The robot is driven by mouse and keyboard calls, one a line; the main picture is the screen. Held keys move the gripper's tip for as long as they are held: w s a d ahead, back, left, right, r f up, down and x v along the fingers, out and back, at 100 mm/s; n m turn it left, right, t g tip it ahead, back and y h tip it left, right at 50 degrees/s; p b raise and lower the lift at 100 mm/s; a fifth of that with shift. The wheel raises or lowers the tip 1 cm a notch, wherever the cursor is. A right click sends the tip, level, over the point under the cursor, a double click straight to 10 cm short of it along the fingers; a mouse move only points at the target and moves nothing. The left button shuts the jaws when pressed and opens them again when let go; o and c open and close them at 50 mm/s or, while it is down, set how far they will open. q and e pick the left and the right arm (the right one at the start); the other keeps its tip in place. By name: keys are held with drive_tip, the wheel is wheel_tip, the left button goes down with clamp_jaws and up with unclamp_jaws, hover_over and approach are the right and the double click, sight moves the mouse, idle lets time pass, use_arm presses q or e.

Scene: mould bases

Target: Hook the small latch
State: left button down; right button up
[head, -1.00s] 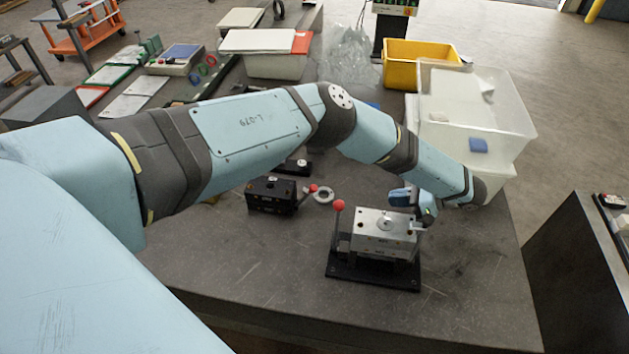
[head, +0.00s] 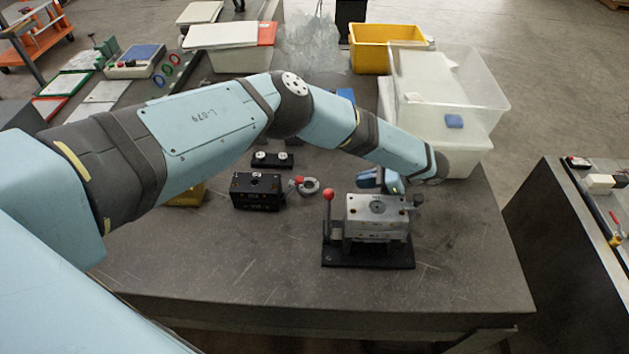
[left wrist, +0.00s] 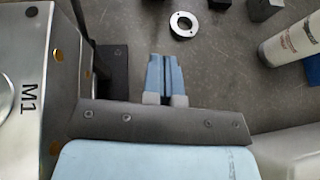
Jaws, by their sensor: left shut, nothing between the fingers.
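A silver mould block (head: 365,208) stands on a black base plate (head: 368,258). A lever with a red ball (head: 328,195) rises at its left side. A small dark part (head: 418,201) sticks out at its upper right; I cannot tell whether it is the latch. My left gripper (head: 368,178) is behind the block, with its blue fingers shut and empty. In the left wrist view the fingers (left wrist: 164,72) lie together, apart from the silver block (left wrist: 25,60) marked M1. No latch can be made out clearly there. My right gripper is not in view.
A clear bin (head: 470,90) stands behind at the right, beside a yellow bin (head: 385,55). The table front (head: 240,270) is clear.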

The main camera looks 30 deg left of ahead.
use_arm(q)
approach(296, 185)
wheel_tip(296, 185, down, 4)
drive_tip(key=shift+w+r, duration=0.1)
drive_tip(key=a, duration=0.1)
drive_tip(key=a+p, duration=0.1)
drive_tip(key=s+a, duration=0.1)
drive_tip(key=shift+a+r, duration=0.15)
drive_tip(key=shift+r, duration=0.25)
drive_tip(key=shift+s+a+r, duration=0.1)
drive_tip(key=shift+a, duration=0.4)
